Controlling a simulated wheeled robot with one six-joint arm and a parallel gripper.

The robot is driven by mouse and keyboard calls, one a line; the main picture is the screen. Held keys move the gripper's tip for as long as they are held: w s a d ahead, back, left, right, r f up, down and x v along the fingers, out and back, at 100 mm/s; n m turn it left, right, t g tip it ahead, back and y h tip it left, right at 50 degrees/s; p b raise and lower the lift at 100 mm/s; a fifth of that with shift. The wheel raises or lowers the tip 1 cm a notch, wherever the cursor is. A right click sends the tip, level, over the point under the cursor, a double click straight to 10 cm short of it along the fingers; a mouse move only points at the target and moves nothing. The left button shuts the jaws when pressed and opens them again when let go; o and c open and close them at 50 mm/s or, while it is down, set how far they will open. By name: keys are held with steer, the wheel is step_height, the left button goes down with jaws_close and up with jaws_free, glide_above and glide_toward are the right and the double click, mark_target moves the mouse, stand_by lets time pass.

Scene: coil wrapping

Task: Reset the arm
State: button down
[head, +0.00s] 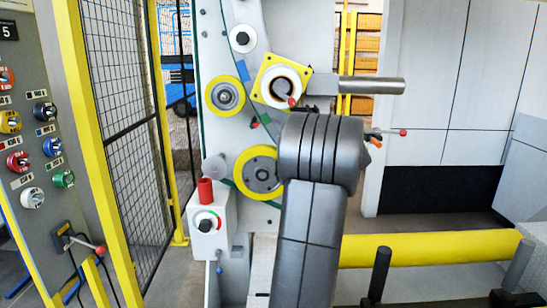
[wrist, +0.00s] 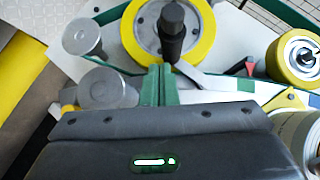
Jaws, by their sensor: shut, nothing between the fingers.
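My arm (head: 315,200) rises in front of the wrapping machine in the head view and hides part of it. In the wrist view, my gripper (wrist: 158,72) shows as two narrow green fingers pressed together, with nothing between them. They point at the machine's face, just below a yellow-rimmed wheel (wrist: 203,22) with a dark post in front of its middle. Two grey round-headed rollers (wrist: 83,36) are to the left of the fingers. Whether the fingertips touch the machine cannot be told. In the head view the fingers are hidden behind my arm.
A control panel (head: 28,140) with coloured knobs stands at the left, beside a yellow-framed mesh fence (head: 115,110). The machine (head: 215,135) carries yellow wheels, a metal shaft (head: 370,85) and red-tipped levers. A red cylinder (head: 205,190) stands on a white box. A yellow bar (head: 430,249) crosses at lower right.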

step_height(320, 180, up, 9)
steer(key=n+g+h+p, duration=0.1)
steer(key=n+h+p, duration=0.4)
steer(key=h+p, duration=0.4)
steer(key=shift+p, duration=0.65)
steer(key=shift+d+f, duration=0.1)
stand_by(0.5)
